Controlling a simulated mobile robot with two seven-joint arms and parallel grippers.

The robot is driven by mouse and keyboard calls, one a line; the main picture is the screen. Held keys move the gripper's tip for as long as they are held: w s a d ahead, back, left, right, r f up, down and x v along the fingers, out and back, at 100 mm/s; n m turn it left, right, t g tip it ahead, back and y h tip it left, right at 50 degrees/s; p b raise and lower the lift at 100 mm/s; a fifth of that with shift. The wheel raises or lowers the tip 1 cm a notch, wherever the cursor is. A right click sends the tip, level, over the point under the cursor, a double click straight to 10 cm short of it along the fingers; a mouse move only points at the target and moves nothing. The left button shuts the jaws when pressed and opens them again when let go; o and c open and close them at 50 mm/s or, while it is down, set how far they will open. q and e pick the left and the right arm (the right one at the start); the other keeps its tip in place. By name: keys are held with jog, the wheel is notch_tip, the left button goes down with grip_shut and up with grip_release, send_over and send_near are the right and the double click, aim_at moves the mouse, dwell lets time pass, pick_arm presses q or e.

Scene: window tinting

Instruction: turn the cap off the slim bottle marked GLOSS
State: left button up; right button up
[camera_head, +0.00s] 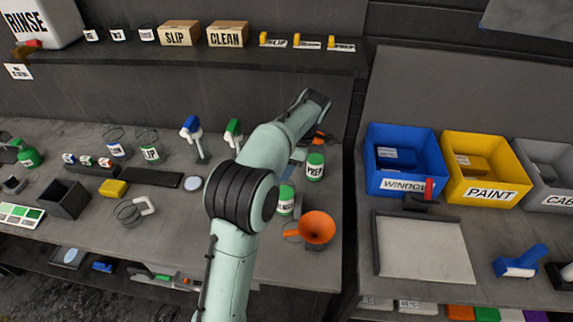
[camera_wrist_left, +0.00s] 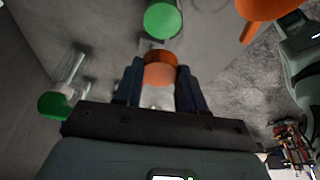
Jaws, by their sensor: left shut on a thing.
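My left gripper (camera_wrist_left: 160,82) is shut on an orange-brown round cap (camera_wrist_left: 160,70) in the left wrist view, one dark finger on each side. A pale narrow body (camera_wrist_left: 157,97) shows just below the cap in the picture, between the fingers; I cannot tell whether the cap is still seated on it. No GLOSS marking is readable. In the head view my left forearm reaches to the back right of the bench, and the gripper (camera_head: 318,139) is mostly hidden at an orange patch behind the PREP bottle. My right gripper is not in view.
A green-capped PREP bottle (camera_head: 315,168) stands close in front of the gripper. Another green-capped bottle (camera_head: 285,201) and an orange funnel (camera_head: 317,227) are nearer. Spray bottles (camera_head: 233,132) stand left of the forearm. Blue (camera_head: 403,189) and yellow bins are right.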

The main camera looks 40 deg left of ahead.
pick_arm(q)
jog(key=shift+s+f, duration=0.1)
jog(key=shift+s, duration=0.2)
jog(key=o, duration=1.2)
jog(key=shift+c, duration=0.2)
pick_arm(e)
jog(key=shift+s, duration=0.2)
pick_arm(q)
jog(key=m+t+b, duration=0.1)
jog(key=m, duration=0.2)
jog(key=m+t+b, duration=0.1)
jog(key=m, duration=0.3)
jog(key=shift+s+f+y, duration=0.1)
jog(key=shift+s+y, duration=0.05)
jog(key=shift+y, duration=0.15)
jog(key=m+t+b, duration=0.1)
jog(key=m, duration=0.2)
jog(key=shift+m, duration=0.3)
jog(key=m, duration=0.3)
jog(key=shift+w+t, duration=0.2)
jog(key=shift+t, duration=0.2)
jog(key=c, duration=1.1)
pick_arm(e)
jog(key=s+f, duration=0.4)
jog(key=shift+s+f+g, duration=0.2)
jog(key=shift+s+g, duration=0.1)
pick_arm(q)
jog(key=shift+c, duration=0.2)
